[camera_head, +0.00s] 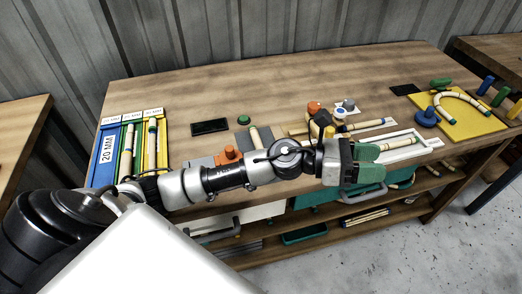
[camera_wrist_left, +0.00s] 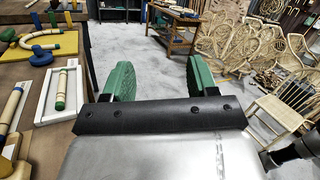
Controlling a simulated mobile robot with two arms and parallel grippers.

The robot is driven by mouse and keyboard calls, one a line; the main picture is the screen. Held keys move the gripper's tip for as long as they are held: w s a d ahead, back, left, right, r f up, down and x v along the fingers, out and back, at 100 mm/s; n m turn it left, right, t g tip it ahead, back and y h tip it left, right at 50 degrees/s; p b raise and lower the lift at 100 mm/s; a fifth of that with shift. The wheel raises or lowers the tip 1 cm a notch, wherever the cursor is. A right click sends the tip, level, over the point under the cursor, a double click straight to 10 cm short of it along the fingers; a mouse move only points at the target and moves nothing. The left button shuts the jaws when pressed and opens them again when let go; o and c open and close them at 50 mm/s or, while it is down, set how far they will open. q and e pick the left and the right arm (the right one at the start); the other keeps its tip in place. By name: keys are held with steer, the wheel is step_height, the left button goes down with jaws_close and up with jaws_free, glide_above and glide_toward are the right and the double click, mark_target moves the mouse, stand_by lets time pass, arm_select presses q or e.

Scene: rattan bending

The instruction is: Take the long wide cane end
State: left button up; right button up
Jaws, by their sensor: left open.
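My left gripper (camera_head: 369,163) has green finger pads and stands open and empty over the front edge of the bench, beside the white frame. In the left wrist view its fingers (camera_wrist_left: 158,82) are apart with only floor between them. A banded cane (camera_head: 400,143) lies in the white frame; it shows in the wrist view (camera_wrist_left: 60,90) too. A longer cane (camera_head: 368,124) lies behind it, partly hidden by my arm; a cane also shows at the wrist view's left edge (camera_wrist_left: 10,112). I cannot tell which is the long wide cane. My right gripper is not in view.
A yellow jig (camera_head: 465,122) with a bent cane and blue and green pegs stands at the bench's right. Slotted trays (camera_head: 103,160) with canes stand at the left. A shelf below holds a teal bin (camera_head: 315,218).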

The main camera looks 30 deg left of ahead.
arm_select(q)
steer(key=w+a+f+m+g+y, duration=0.1)
steer(key=a+f+m+g+y, duration=0.4)
steer(key=m, duration=0.5)
steer(key=m+g+y, duration=0.3)
steer(key=m+y, duration=0.3)
steer(key=y, duration=0.7)
glide_above(260, 146)
steer(key=f, duration=0.3)
steer(key=f+p, duration=0.1)
steer(key=f, duration=0.1)
steer(key=shift+w+a+f, duration=0.2)
steer(key=shift+f, duration=0.2)
steer(key=f, duration=0.1)
steer(key=f+p, duration=0.1)
steer(key=f, duration=0.1)
steer(key=f+p, duration=0.1)
steer(key=f, duration=0.1)
steer(key=shift+s+d+f, duration=0.25)
steer(key=shift+s, duration=0.05)
steer(key=shift+f, duration=0.25)
steer(key=c, duration=1)
